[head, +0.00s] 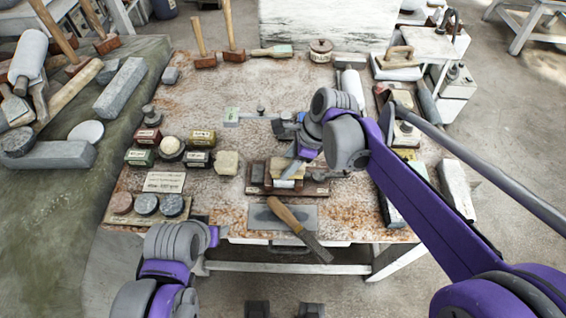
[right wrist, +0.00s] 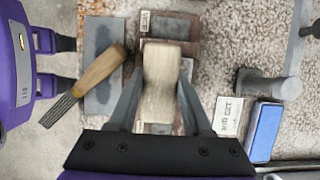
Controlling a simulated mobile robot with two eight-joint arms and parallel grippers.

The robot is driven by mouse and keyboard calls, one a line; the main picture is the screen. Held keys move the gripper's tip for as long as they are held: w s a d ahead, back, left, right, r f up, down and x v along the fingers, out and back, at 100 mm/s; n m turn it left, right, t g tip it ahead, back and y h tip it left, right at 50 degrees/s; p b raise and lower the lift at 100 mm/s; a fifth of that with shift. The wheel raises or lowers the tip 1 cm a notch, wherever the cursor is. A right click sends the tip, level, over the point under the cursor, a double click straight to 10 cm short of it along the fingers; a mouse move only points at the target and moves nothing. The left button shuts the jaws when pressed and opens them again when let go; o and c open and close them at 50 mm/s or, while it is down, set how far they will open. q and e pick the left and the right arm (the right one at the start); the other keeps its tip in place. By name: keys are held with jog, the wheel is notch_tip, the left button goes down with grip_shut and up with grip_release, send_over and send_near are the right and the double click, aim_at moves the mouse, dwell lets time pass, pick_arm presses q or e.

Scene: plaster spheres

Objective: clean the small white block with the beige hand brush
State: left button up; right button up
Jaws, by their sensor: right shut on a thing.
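My right gripper (right wrist: 162,78) is shut on the beige hand brush (right wrist: 168,60), which sits between its two grey fingers in the right wrist view. In the head view the brush (head: 277,164) is partly hidden by my gripper (head: 288,170) and is over the dark wooden trays. I cannot tell whether it touches them. A small, rough, off-white block (head: 228,163) lies on the table left of the gripper, apart from it. It does not show in the right wrist view.
A wooden-handled rasp (head: 288,220) lies across a grey plate at the table's front edge. Small labelled boxes (head: 140,157) and round pucks (head: 145,204) are at the left. A blue block (right wrist: 265,131) and a grey knobbed tool (right wrist: 270,87) are beside the gripper. The table's middle back is fairly clear.

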aim_at(272, 163)
dwell(0.3)
jog(key=shift+a, duration=2.15)
jog(key=shift+d, duration=0.1)
jog(key=shift+d, duration=2.15)
jog(key=shift+a, duration=0.1)
jog(key=shift+a, duration=2.15)
